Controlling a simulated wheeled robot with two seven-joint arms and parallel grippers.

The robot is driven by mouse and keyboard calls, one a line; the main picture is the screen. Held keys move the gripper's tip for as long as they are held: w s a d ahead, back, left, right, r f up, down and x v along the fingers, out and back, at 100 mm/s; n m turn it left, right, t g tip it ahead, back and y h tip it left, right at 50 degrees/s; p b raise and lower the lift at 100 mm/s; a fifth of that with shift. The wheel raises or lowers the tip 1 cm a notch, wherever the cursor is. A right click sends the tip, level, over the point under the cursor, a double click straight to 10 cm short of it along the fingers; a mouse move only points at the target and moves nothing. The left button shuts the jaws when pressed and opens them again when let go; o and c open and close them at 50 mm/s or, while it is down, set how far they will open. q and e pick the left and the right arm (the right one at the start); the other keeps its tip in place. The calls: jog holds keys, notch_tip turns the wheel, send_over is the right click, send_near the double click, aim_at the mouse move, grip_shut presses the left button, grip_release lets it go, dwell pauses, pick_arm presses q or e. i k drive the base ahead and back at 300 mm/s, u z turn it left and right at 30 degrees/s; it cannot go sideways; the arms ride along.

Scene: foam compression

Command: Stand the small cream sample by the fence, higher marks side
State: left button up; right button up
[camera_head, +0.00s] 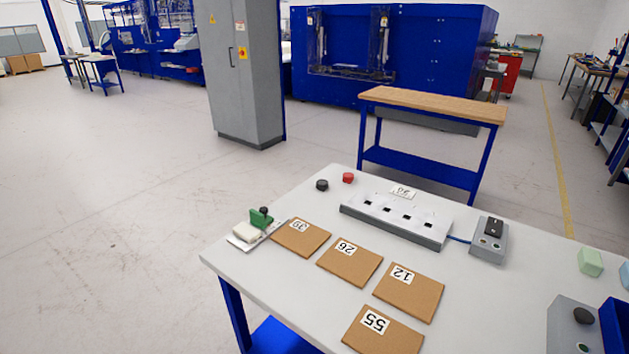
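A small cream block (246,232), which looks like the sample, lies on a pale plate (239,244) at the left end of the table. A green block (261,217) with a dark knob stands close behind it to the right; it may be the fence. I cannot tell whether the two touch. Marks on the plate are too small to read. Neither of my grippers is in view.
Several brown boards with number labels, such as one marked 55 (383,330), lie on the white table (310,320). Behind them are a long unit with dark square openings (397,218) and a switch box (489,240). A green block (590,262) and blue bin (615,325) are right.

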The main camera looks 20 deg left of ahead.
aim_at(246, 231)
jog(key=u, duration=0.85)
